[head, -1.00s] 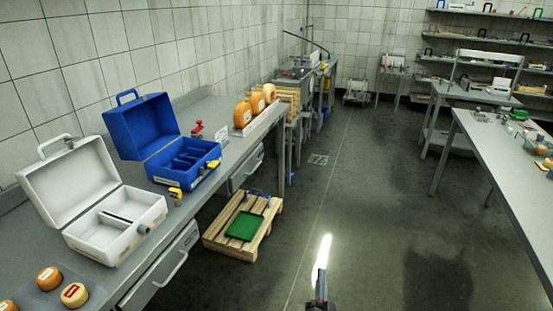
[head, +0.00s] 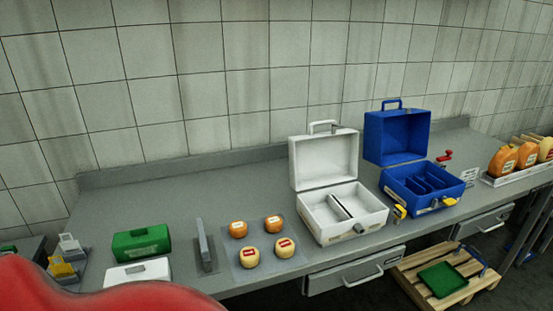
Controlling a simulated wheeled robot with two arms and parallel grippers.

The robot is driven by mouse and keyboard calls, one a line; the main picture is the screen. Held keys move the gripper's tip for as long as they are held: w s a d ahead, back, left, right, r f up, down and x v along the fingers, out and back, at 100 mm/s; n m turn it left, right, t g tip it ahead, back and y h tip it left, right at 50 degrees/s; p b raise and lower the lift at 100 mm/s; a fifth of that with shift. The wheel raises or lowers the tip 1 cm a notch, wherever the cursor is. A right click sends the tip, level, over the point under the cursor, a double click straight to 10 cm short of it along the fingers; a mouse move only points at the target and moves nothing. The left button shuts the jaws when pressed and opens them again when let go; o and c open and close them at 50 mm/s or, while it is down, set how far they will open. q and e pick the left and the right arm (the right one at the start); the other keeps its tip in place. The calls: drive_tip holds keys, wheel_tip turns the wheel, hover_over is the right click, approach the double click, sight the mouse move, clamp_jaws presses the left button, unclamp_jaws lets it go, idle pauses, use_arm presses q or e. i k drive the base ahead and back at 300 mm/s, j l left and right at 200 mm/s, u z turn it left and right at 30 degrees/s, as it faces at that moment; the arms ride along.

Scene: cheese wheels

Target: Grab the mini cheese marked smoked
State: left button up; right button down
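Several mini cheeses stand on a thin mat (head: 266,262) on the counter. Two are orange with pale labels, at the back left (head: 238,229) and back right (head: 274,222). Two are paler yellow with red labels, at the front left (head: 250,257) and front right (head: 284,248). The label words are too small to read, so I cannot tell which is marked smoked. Neither of my grippers is in view.
An open white case (head: 342,210) and an open blue case (head: 422,190) stand right of the mat. A grey upright plate (head: 205,245) and a green box (head: 141,243) stand left. A red rounded shape (head: 90,292) covers the lower left. The counter (head: 190,205) behind is clear.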

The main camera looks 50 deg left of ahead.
sight(237, 229)
drive_tip(key=u, duration=0.45)
drive_tip(key=j+u, duration=0.1)
drive_tip(key=u, duration=0.35)
drive_tip(key=i+u, duration=0.1)
drive_tip(key=u, duration=0.85)
